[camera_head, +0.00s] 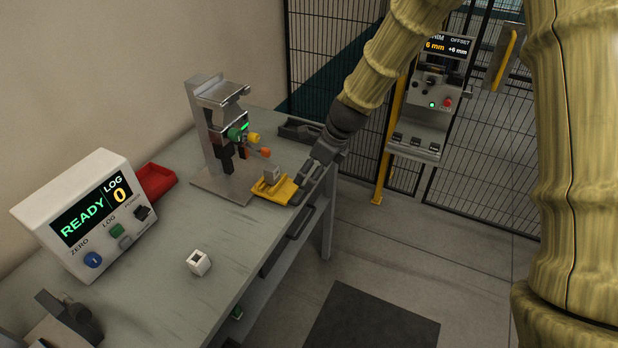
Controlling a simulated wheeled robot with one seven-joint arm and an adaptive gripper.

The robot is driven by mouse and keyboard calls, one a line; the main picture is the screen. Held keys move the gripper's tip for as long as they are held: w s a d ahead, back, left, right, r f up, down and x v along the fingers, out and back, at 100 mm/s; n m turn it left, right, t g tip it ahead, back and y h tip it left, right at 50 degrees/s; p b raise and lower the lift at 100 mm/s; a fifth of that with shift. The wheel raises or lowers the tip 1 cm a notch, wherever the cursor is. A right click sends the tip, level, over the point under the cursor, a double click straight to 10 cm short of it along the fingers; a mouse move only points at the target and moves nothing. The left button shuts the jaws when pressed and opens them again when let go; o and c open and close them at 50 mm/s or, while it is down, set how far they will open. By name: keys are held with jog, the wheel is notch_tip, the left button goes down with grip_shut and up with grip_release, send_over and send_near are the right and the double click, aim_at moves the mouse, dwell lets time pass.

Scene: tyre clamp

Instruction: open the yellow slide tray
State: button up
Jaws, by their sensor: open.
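The yellow slide tray (272,192) sits at the foot of the clamp stand (209,140), near the table's right edge. A small grey block (272,175) stands on the tray. My gripper (297,196) is open, with its dark fingers at the tray's right end. I cannot tell whether the fingers touch the tray or are around part of it. The fingers and wrist hide part of the tray's right end.
A white READY/LOG display box (84,215) stands at the left of the grey table (180,292). A red bin (155,181) is behind it. A small white cube (199,262) lies on the table. A control panel (437,85) stands by the mesh fence.

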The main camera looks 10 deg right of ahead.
jog(key=shift+v, duration=1.1)
jog(key=shift+s+a, duration=0.1)
jog(key=shift+s, duration=0.1)
jog(key=s+d+f+n+g+h, duration=0.1)
jog(key=s+d+f+n, duration=0.3)
jog(key=s+f, duration=0.55)
jog(key=s+d+f+n+g+h, duration=0.15)
jog(key=s+f+n, duration=0.45)
jog(key=f, duration=0.7)
jog(key=s+f+n, duration=0.4)
jog(key=s+n, duration=0.1)
jog(key=s, duration=0.3)
jog(key=s+d+f+n+b, duration=0.1)
jog(key=s+f+n, duration=0.3)
jog(key=s, duration=0.5)
jog(key=s+f+n+h, duration=0.1)
jog(key=s+f+n, duration=0.3)
jog(key=s, duration=0.5)
jog(key=shift+d+f+n+b, duration=0.2)
jog(key=shift+f+n+b, duration=0.15)
jog(key=shift+n, duration=0.75)
